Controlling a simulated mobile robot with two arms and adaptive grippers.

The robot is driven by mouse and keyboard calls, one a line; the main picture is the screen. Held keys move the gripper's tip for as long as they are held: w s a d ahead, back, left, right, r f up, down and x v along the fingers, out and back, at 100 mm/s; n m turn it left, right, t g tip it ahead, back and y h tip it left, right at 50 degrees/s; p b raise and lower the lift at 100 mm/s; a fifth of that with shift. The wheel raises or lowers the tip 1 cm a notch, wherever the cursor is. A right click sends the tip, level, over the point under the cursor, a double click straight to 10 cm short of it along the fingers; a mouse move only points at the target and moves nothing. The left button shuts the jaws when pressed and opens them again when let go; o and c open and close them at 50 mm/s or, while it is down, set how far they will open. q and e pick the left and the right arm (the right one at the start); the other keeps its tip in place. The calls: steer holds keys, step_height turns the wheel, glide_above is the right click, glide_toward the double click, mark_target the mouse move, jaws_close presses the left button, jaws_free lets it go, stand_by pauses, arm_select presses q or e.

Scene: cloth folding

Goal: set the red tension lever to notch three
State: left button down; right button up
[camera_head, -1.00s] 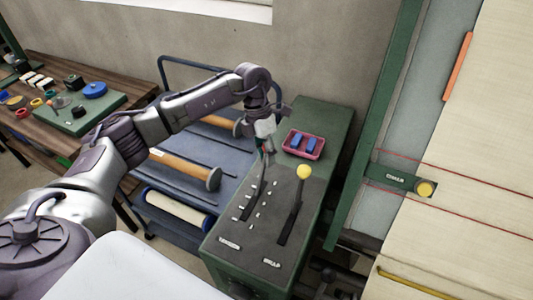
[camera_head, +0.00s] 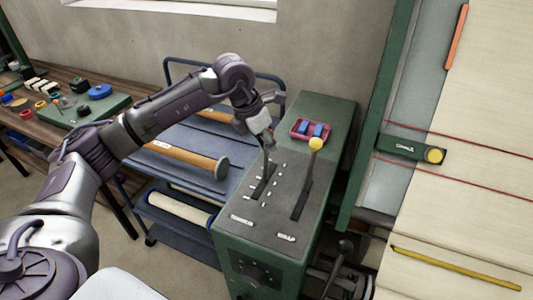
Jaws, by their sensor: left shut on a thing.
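The dark control panel (camera_head: 283,210) tops a green cabinet (camera_head: 345,112). The lever (camera_head: 266,166) in its left slot stands up among white notch marks. My left gripper (camera_head: 264,137) is shut on the top of this lever, and the fingers hide its knob, so its red colour barely shows. The lever's foot is in the middle part of the slot; I cannot tell exactly which notch it is at. A second lever with a yellow knob (camera_head: 316,144) stands in the right slot. My right gripper is out of view.
A pink tray (camera_head: 297,134) with blue blocks sits behind the levers. A blue cart (camera_head: 180,143) with rolls stands left, a wooden bench (camera_head: 50,87) beyond it. At right, a green-framed machine (camera_head: 359,180) carries pale cloth (camera_head: 470,200).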

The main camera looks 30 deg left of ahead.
arm_select(q)
steer(key=shift+a+r, duration=0.1)
steer(key=shift+r, duration=0.2)
steer(key=shift+s+r, duration=0.1)
steer(key=shift+s, duration=0.15)
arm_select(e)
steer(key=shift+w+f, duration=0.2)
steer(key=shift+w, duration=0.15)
arm_select(q)
steer(key=c, duration=1.1)
jaws_free()
steer(key=shift+s, duration=0.15)
steer(key=shift+o, duration=0.2)
steer(key=shift+s, duration=0.15)
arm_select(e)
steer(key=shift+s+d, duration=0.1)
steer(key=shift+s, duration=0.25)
